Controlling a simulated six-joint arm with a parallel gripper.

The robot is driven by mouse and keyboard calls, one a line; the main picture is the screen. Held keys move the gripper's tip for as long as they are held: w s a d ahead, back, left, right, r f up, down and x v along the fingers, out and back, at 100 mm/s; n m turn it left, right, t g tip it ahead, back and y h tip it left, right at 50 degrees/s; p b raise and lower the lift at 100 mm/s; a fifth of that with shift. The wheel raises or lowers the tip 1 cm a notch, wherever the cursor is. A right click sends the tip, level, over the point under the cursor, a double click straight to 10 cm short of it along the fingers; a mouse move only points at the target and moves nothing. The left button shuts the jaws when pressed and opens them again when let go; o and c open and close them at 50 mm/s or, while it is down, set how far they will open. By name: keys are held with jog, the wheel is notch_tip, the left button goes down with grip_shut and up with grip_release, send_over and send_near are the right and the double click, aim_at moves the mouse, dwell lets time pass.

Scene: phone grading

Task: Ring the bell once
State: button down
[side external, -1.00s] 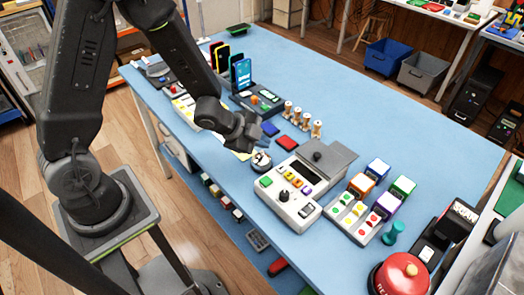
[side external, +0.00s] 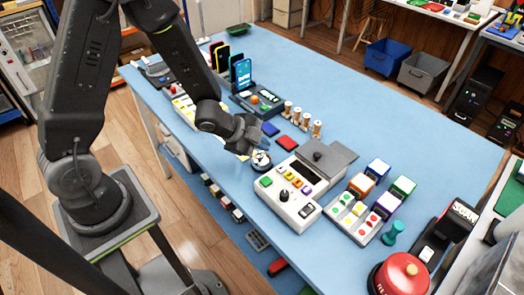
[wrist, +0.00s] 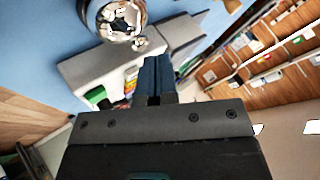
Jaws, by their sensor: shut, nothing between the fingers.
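The bell (side external: 261,162) is a small shiny silver dome on a dark base, on the blue table left of the white control box. In the wrist view the bell (wrist: 120,18) shows at the top, partly cut off by the frame edge. My gripper (side external: 264,146) is just behind and above the bell in the side view. In the wrist view my gripper's fingers (wrist: 155,72) are shut together and empty. A gap shows between fingers and bell there; the side view does not clearly show whether they touch.
The white control box (side external: 290,203) with coloured buttons stands right of the bell. Red (side external: 287,143) and blue (side external: 270,129) pads, wooden pegs (side external: 302,117) and phones on stands (side external: 242,74) lie behind. A large red dome (side external: 403,270) is at front right. The table's far right is clear.

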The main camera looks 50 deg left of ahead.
aim_at(262, 153)
jog(key=shift+f, duration=0.5)
dwell(0.5)
jog(key=shift+r, duration=0.95)
jog(key=shift+r, duration=2.5)
